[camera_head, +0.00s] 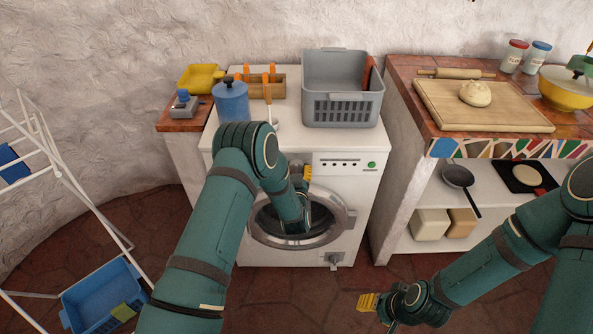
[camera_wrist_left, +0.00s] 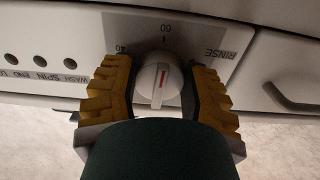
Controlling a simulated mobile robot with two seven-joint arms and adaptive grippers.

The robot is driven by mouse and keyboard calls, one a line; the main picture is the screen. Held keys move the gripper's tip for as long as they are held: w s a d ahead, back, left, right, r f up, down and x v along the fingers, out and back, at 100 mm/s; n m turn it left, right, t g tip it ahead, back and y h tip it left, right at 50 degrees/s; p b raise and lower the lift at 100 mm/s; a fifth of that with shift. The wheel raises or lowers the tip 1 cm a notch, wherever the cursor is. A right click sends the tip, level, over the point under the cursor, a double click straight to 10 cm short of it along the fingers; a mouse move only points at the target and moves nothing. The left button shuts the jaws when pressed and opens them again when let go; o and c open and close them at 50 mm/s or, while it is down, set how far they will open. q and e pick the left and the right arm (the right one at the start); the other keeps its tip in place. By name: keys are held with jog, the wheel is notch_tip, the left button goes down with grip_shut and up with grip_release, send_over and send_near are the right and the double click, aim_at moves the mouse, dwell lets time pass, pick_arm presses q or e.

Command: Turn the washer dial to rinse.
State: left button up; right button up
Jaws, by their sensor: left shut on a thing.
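The white washer (camera_head: 345,185) stands against the wall, with its round door below the control panel. The white dial (camera_wrist_left: 159,86) shows in the left wrist view, between labels 40, 60 and RINSE. Its red mark lies nearly in line with 60, well away from RINSE on the right. My left gripper (camera_head: 301,176) is at the panel, with its yellow fingers on both sides of the dial, shut on it. In the head view my left arm and gripper hide the dial. My right gripper (camera_head: 378,305) hangs low over the floor, away from the washer; its jaws are unclear.
A grey basket (camera_head: 343,108) and a blue canister (camera_head: 230,102) stand on the washer top. A counter with a board (camera_head: 440,108) is at the right. A drying rack (camera_head: 60,160) and blue basket (camera_head: 100,290) are at the left. Floor before the washer is clear.

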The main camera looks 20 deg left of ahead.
pick_arm(q)
jog(key=m, duration=0.5)
jog(key=shift+r+m, duration=0.15)
jog(key=shift+m, duration=0.25)
jog(key=m, duration=0.5)
jog(key=shift+a+r+m, duration=0.1)
jog(key=shift+a+m, duration=0.05)
jog(key=shift+m, duration=0.15)
jog(key=o, duration=1.2)
jog(key=v, duration=1.2)
